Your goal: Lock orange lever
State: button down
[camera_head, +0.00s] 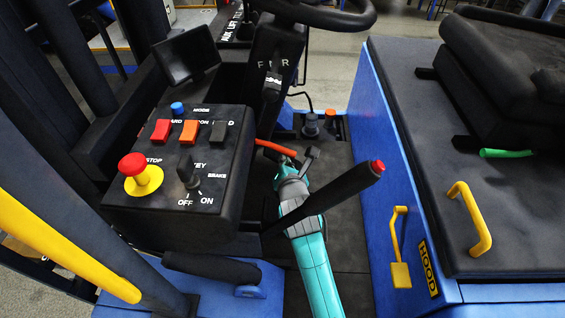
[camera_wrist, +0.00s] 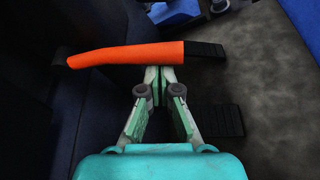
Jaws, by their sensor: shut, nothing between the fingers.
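The orange lever (camera_head: 275,147) sticks out low from the right side of the black control console. In the wrist view the orange lever (camera_wrist: 125,54) lies across the upper part of the picture, nearly level, with a black tip at the left and a black part at the right end. My gripper (camera_head: 290,162) is down in the footwell just below the lever. In the wrist view my gripper (camera_wrist: 158,72) is shut and empty, its fingertips at the lever's lower edge near the right end. I cannot tell whether they touch it.
The control console (camera_head: 228,200) with switches, key and red stop button (camera_head: 132,164) stands left of my arm. A black handle with a red button (camera_head: 345,190) crosses over my arm. Black pedals (camera_wrist: 218,121) lie right of the fingers. The blue hood (camera_head: 385,200) bounds the right.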

jog(key=shift+r, duration=0.25)
dwell(0.3)
jog(key=v, duration=1.1)
jog(key=shift+s, duration=0.45)
jog(key=shift+d+f, duration=0.15)
jog(key=s+d+f+m, duration=0.6)
jog(key=s+m, duration=0.1)
jog(key=s, duration=0.2)
jog(key=s+d+f+m, duration=0.6)
jog(key=s+m, duration=0.2)
jog(key=s, duration=0.1)
jog(key=s+d+r+m+h, duration=0.1)
jog(key=s+d+m, duration=0.1)
jog(key=s+m, duration=0.6)
jog(key=s+d+r+m+t+h, duration=0.1)
jog(key=s+d+r+m, duration=0.1)
jog(key=s+m, duration=0.6)
jog(key=s+d, duration=0.1)
jog(key=s, duration=0.3)
jog(key=shift+s+d+r+m, duration=0.2)
jog(key=shift+s+m, duration=0.1)
jog(key=shift+s, duration=0.05)
